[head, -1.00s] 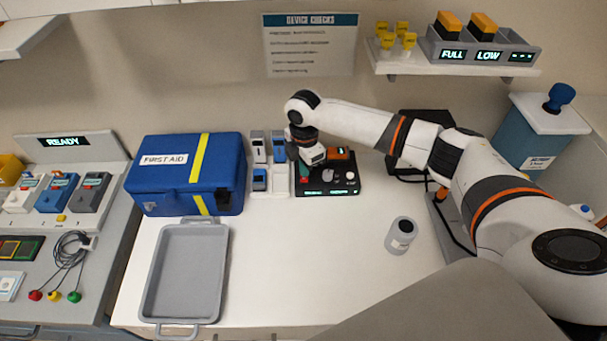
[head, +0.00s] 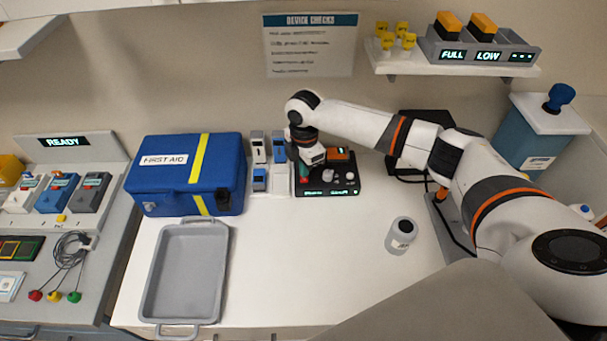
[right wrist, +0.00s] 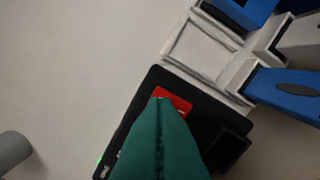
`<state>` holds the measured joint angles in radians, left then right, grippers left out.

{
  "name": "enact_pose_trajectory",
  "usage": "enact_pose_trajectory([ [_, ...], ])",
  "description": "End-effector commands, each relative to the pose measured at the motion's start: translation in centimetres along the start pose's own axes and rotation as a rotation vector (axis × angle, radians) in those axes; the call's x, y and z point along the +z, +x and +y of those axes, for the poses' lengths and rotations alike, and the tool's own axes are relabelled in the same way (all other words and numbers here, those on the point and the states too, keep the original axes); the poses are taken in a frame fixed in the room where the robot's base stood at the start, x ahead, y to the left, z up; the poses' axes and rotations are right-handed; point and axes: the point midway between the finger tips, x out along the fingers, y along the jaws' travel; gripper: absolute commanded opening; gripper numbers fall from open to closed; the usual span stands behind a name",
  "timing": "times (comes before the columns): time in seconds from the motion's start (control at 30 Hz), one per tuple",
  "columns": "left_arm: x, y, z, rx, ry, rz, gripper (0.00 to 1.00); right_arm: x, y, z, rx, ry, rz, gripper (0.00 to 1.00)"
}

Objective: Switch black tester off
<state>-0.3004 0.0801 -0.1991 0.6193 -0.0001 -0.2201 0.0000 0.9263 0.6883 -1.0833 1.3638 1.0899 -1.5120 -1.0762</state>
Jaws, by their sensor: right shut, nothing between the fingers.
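The black tester (head: 351,169) lies on the white worktop, with lit displays along its front edge, an orange block at its back and small pale knobs. In the right wrist view its black top (right wrist: 138,118) shows at a slant. My right gripper (head: 304,172) points down over the tester's left side. Its green fingers (right wrist: 161,103) are shut and empty, with the tips at a red part (right wrist: 174,98) of the tester. The fingers hide much of this red part, so I cannot tell its switch position or whether they touch it. My left gripper is not in view.
A blue first-aid box (head: 180,178) and a holder with small blue and grey devices (head: 259,180) stand left of the tester. A grey tray (head: 187,270) lies in front of the box. The middle worktop is clear.

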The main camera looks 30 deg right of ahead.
Motion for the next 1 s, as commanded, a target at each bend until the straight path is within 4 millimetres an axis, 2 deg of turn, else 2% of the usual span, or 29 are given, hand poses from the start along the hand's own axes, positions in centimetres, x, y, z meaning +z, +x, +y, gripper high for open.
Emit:
enact_pose_trajectory([
  [1.0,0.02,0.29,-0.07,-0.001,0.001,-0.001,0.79,0.01,0.67,-0.01,0.000,0.000,0.000,0.00],
])
